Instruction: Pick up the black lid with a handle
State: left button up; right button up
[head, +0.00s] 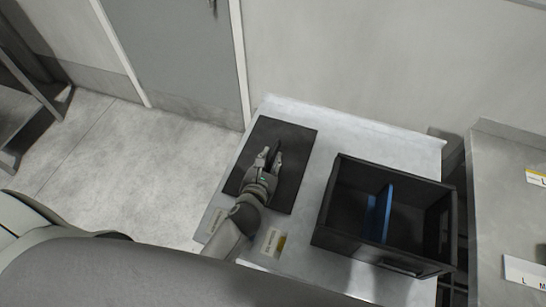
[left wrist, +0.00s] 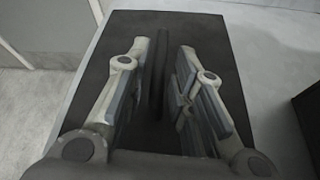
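The black lid (head: 296,150) lies flat on the left part of the metal table. It is a dark rectangular plate. In the left wrist view the lid (left wrist: 215,40) fills the middle, and its upright handle (left wrist: 158,75) runs lengthwise as a thin dark bar. My left gripper (head: 268,157) is over the lid. In the left wrist view its two fingers (left wrist: 168,75) stand apart on either side of the handle, with a gap visible at least on the right side. Whether the left finger touches the handle is hard to tell. My right gripper is not in view.
A black open box (head: 335,205) with a blue divider (head: 379,213) stands on the metal table (head: 330,128), right of the lid. Another metal surface (head: 500,190) is at the far right. A wall and a grey door (head: 180,50) are behind.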

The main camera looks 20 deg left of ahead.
aim_at(272, 156)
pick_arm(q)
jog(key=shift+x, duration=1.25)
jog(key=shift+w+f, duration=0.15)
jog(key=shift+w, duration=0.1)
grip_shut()
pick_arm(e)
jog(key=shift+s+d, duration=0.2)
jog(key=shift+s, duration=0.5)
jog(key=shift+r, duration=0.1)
